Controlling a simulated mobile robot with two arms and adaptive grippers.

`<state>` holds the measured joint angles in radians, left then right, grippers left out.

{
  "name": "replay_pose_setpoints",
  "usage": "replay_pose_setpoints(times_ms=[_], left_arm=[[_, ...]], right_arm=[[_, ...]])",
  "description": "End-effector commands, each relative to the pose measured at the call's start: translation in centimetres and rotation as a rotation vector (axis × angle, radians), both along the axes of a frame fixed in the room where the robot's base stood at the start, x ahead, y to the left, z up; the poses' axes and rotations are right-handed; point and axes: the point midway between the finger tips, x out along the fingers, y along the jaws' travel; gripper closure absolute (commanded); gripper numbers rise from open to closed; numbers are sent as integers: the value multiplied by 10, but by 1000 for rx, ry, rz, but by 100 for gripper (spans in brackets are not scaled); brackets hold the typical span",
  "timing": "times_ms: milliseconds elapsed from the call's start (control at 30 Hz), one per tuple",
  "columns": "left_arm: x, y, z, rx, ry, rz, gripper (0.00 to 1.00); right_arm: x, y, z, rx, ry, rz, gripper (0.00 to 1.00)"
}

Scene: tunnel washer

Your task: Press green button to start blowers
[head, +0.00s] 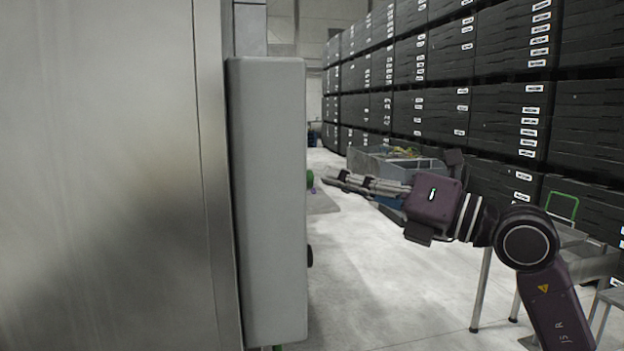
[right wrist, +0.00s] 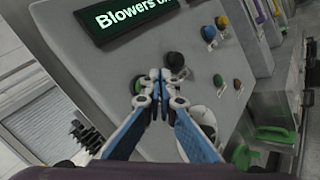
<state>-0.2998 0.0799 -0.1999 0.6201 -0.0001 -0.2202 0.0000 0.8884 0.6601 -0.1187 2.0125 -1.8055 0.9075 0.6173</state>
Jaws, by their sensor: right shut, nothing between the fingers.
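The green button (head: 310,179) sticks out from the right side of a grey control box (head: 268,200) in the head view. My right gripper (head: 332,177) points left at it, with its fingertips a small gap away at about the same height. In the right wrist view my right gripper (right wrist: 160,76) is shut and empty in front of the sloping panel (right wrist: 120,62). A small green part (right wrist: 138,87) shows beside the fingers, and another green knob (right wrist: 218,80) sits to their right; I cannot tell which is the head view's button. My left gripper is not in view.
A lit display (right wrist: 125,18) reads "Blowers o…", its end cut off. A black knob (right wrist: 175,62) is just beyond the fingertips; blue and yellow ones are farther right. Black crates (head: 515,100) line the right. A large metal wall (head: 100,180) fills the left.

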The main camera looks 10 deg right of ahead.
Motion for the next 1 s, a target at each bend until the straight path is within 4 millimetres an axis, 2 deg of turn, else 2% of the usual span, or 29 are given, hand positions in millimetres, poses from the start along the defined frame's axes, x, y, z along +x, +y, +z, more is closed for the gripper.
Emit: replay_pose_setpoints(times_ms=[1000], left_arm=[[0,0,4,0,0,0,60]], right_arm=[[-1,9,0,0,0,0,100]])
